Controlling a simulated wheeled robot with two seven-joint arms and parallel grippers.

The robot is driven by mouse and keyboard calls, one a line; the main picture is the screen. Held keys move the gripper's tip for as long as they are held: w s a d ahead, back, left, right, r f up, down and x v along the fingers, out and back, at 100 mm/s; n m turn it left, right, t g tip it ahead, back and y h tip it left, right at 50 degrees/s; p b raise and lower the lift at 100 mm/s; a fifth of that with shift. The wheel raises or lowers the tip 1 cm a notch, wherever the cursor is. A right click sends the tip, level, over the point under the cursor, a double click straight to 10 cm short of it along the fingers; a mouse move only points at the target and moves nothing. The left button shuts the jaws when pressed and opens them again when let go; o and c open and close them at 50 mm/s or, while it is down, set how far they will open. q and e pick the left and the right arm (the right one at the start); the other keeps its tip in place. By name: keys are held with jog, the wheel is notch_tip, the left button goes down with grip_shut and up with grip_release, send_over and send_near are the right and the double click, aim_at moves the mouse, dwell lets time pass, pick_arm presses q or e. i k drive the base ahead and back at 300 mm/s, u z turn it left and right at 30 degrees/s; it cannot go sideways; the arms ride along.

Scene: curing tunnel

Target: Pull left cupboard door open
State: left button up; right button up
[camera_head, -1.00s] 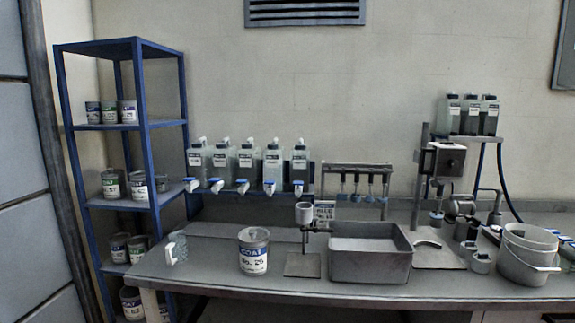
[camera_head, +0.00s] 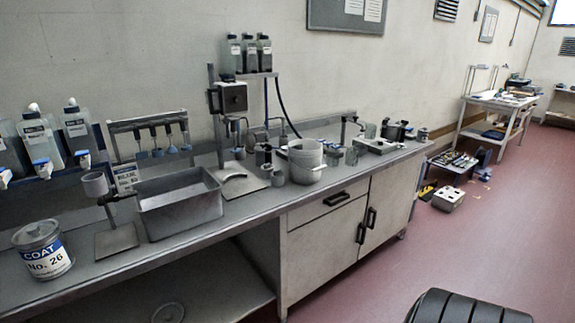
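The left cupboard door (camera_head: 320,262) is a pale panel under the bench's drawer (camera_head: 325,214). It looks shut, flush with the cabinet front. Its black upright handle (camera_head: 361,233) is near its right edge. The right cupboard door (camera_head: 392,200) is beside it, also shut, with its own black handle (camera_head: 371,217) near its left edge. Neither of my grippers is in view.
The bench top (camera_head: 265,205) above holds a grey basin (camera_head: 180,212), a white bucket (camera_head: 305,165) and a can (camera_head: 43,252). Red floor (camera_head: 460,245) is clear before the doors. A dark ribbed object (camera_head: 466,308), unclear what, is at the bottom edge.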

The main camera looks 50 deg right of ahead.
aim_at(321, 249)
jog(key=z, duration=1.8)
jog(key=k, duration=0.65)
jog(key=z, duration=0.75)
jog(key=i, duration=1.1)
jog(key=z, duration=1.1)
jog(key=i, duration=2.2)
jog(key=u, duration=0.35)
jog(key=i, duration=1.25)
jog(key=u, duration=1.6)
jog(key=i, duration=0.8)
jog(key=u, duration=0.7)
